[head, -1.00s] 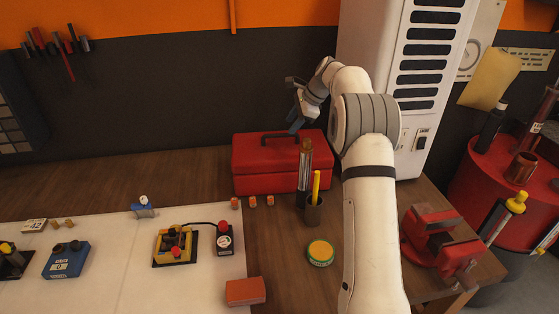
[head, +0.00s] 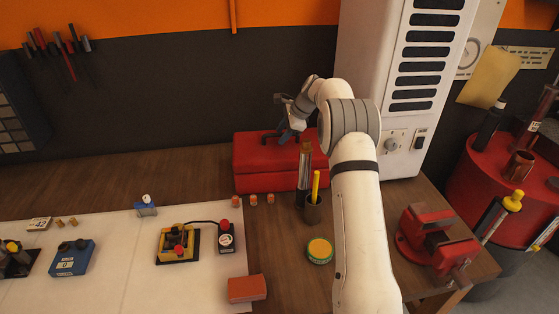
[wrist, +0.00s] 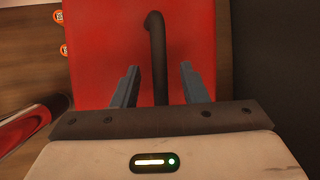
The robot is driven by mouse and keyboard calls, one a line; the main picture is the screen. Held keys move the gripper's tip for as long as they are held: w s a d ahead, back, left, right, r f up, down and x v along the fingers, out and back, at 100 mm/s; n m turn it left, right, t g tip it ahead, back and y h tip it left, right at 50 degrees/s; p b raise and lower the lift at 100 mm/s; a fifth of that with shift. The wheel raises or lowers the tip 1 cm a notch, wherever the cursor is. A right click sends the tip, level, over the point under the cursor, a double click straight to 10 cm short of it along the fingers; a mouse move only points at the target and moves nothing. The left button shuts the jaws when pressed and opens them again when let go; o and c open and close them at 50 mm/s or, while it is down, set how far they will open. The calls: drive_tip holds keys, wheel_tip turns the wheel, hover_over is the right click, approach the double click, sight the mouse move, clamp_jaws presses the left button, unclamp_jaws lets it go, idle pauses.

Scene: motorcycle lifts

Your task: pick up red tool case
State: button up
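The red tool case (head: 265,165) stands closed on the wooden bench against the dark wall, with a dark carrying handle on its lid. In the wrist view the red lid (wrist: 105,45) fills the middle, and the dark handle (wrist: 157,55) runs between my two fingers. My gripper (wrist: 158,85) is open, with a finger on each side of the handle and a gap to both. In the head view my gripper (head: 289,130) is at the top of the case, by the handle; the arm hides part of that area.
A dark cup with a yellow marker (head: 313,207) and a tall cylinder (head: 304,165) stand just in front of the case. A white cabinet (head: 390,150) is close on the right. A red vise (head: 435,240) and a green-yellow tin (head: 319,250) sit nearer the front.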

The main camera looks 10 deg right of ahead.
drive_tip(key=shift+f, duration=0.2)
drive_tip(key=shift+c, duration=0.3)
clamp_jaws()
idle(1.2)
drive_tip(key=shift+r, duration=0.1)
